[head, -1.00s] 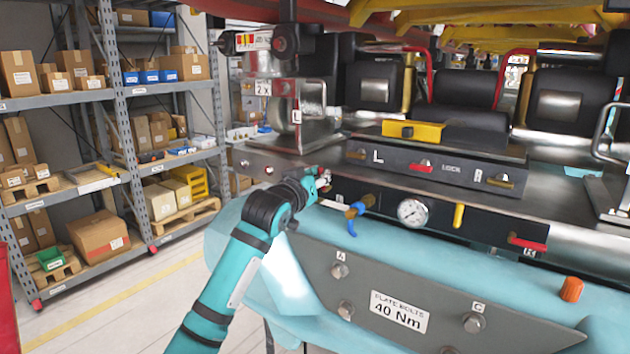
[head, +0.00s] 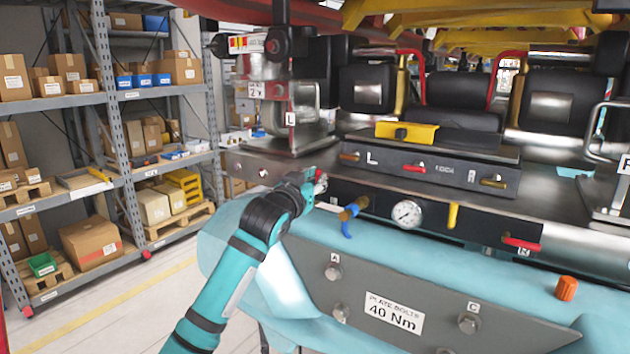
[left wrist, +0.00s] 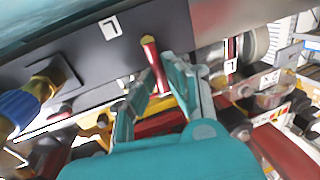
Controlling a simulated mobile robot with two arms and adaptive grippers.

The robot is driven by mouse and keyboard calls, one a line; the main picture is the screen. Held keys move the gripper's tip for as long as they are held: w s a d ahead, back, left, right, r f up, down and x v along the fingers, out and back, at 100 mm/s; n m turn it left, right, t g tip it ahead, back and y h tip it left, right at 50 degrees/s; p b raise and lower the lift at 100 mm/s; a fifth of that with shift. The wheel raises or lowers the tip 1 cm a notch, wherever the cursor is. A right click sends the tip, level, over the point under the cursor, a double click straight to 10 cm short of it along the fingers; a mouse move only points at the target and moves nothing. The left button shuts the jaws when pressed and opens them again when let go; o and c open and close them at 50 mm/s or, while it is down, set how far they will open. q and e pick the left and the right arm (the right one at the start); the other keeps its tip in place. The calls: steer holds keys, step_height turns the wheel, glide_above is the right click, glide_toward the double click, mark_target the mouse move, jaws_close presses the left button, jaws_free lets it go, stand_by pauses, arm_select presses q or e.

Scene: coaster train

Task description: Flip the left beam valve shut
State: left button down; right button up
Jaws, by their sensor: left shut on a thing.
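The left beam valve has a red lever with a brass-coloured end (left wrist: 152,62), on a dark panel beside a white letter label (left wrist: 110,26) in the left wrist view. My left gripper (left wrist: 158,92) has its two teal fingers on either side of the red lever and is shut on it. In the head view my left gripper (head: 318,184) is at the left end of the dark front panel (head: 378,206). There the wrist and fingers mostly hide the lever. My right gripper is not in view.
To the right on the panel are a blue hose with a brass fitting (head: 349,217), a pressure gauge (head: 407,214), a yellow lever (head: 452,215) and a red lever (head: 521,243). A grey plate with bolts (head: 450,318) lies below. Shelves (head: 60,104) stand at the left.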

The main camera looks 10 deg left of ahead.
arm_select(q)
steer(key=c, duration=1.4)
jaws_free()
steer(key=shift+o, duration=0.2)
steer(key=shift+s, duration=0.15)
steer(key=s+a, duration=0.1)
steer(key=s, duration=1)
steer(key=shift+s+a, duration=0.35)
steer(key=shift+a, duration=0.05)
steer(key=shift+f, duration=0.1)
